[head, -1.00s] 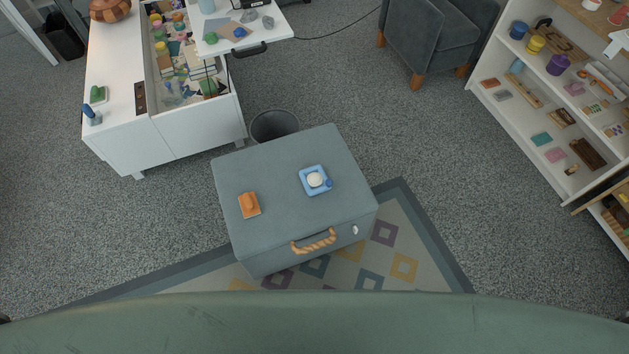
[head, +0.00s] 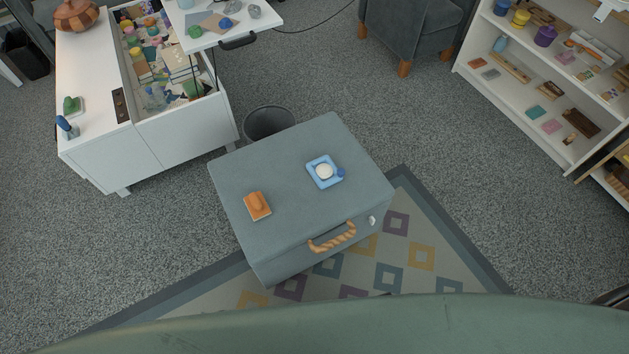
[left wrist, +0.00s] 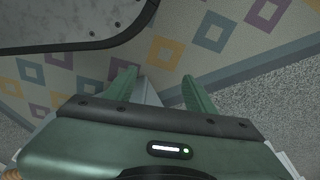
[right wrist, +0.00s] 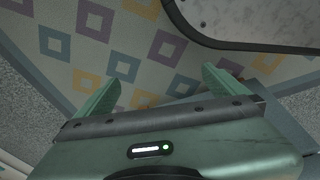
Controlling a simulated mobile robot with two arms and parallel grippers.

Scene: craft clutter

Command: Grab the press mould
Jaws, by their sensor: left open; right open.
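Two small items lie on the grey fabric-covered chest in the head view. One is an orange block with a raised rounded grip (head: 257,206), at the left of the lid. The other is a blue square piece with a round white centre (head: 324,172), at the right of the lid. I cannot tell for certain which of them is the press mould. My left gripper (left wrist: 159,77) is open and empty above the patterned rug in the left wrist view. My right gripper (right wrist: 162,78) is open and empty above the rug in the right wrist view. Neither gripper shows in the head view.
The chest (head: 290,160) has a rope handle (head: 332,238) and stands partly on the rug (head: 440,270). A dark bin (head: 268,122) stands behind it. A white cabinet (head: 90,155) with an open drawer is at left, shelves (head: 485,60) at right. Carpet lies open between.

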